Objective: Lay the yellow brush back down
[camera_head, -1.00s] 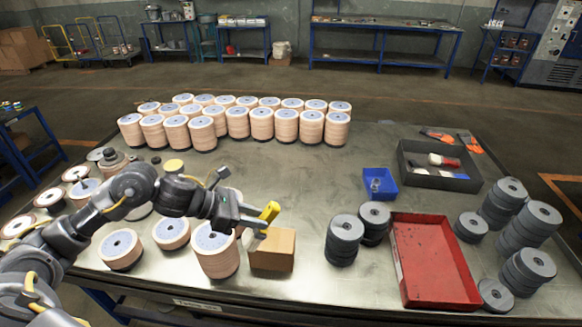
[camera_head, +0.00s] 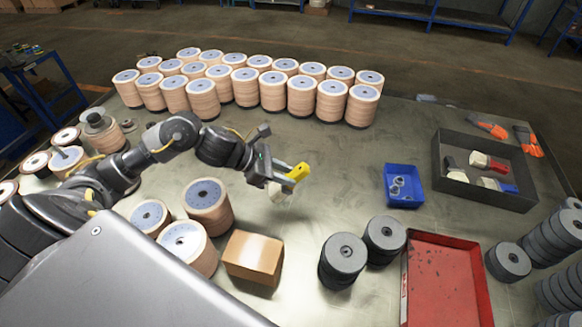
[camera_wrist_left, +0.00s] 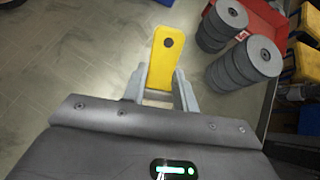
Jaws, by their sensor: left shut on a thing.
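The yellow brush (camera_head: 299,172) is in my left gripper (camera_head: 283,182), above the bare middle of the metal table, between the disc stacks and the blue bin. My left gripper is shut on it. In the left wrist view, the brush's yellow handle (camera_wrist_left: 163,60) sticks out from between the two fingers of the gripper (camera_wrist_left: 160,90). A pale part of the brush (camera_head: 278,192) shows below the fingers in the head view. I cannot tell whether it touches the table. My right gripper is not in view.
A cardboard box (camera_head: 253,258) stands in front of the gripper. A blue bin (camera_head: 403,200) holds small metal parts. A dark tray (camera_head: 455,182) holds several brushes. Grey disc stacks (camera_head: 343,258) and a red tray (camera_head: 450,285) are at the right. Tan disc stacks (camera_head: 274,90) line the back.

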